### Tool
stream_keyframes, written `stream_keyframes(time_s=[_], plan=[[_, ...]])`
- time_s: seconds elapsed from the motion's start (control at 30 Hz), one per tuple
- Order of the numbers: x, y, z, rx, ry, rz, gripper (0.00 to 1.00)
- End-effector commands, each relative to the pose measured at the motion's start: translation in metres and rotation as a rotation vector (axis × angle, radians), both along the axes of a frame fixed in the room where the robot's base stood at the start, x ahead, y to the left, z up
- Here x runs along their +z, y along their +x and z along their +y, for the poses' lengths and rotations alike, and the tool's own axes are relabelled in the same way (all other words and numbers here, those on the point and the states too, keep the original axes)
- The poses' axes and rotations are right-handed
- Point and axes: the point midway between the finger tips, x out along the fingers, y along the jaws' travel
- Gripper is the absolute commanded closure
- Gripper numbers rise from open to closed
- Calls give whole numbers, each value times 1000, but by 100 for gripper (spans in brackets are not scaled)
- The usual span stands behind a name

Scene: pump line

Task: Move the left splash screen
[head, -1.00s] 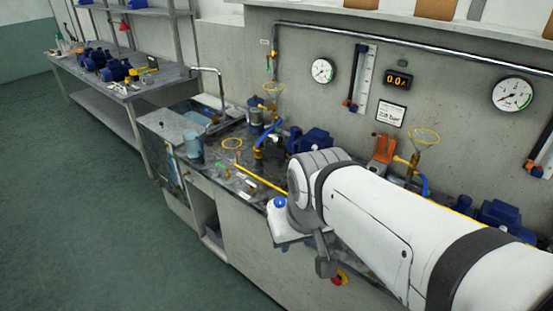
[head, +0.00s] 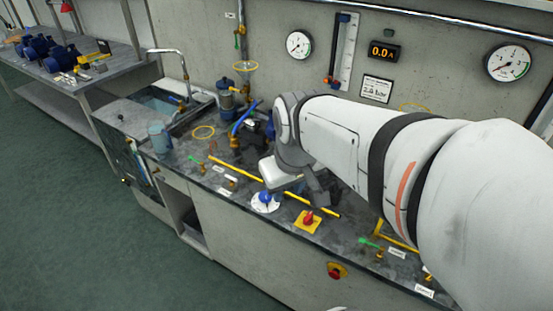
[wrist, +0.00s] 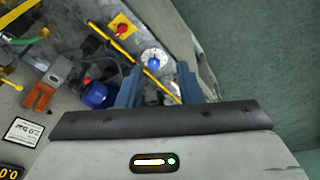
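No splash screen stands out clearly in either view. A long yellow bar (head: 237,168) runs along the counter behind the blue knob, and it also crosses the wrist view (wrist: 112,43). I cannot tell whether it is the edge of a clear left screen. Part of the bar is hidden behind my gripper.
A blue knob on a white dial (head: 265,201) and a red switch on a yellow plate (head: 308,220) sit near the front edge. A red emergency button (head: 337,271) is on the counter's front. A sink (head: 165,104) and blue cup (head: 159,137) are left. The floor is clear.

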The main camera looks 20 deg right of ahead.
Motion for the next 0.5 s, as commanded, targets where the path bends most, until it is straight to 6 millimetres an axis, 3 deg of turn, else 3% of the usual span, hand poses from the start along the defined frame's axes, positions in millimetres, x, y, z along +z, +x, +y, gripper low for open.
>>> stream_keyframes(time_s=[0.03, 0.3, 0.5], plan=[[-25, 19, -8, 29, -20, 19, 67], [-106, 127, -66, 280, -144, 108, 67], [-165, 184, -110, 435, -203, 167, 67]])
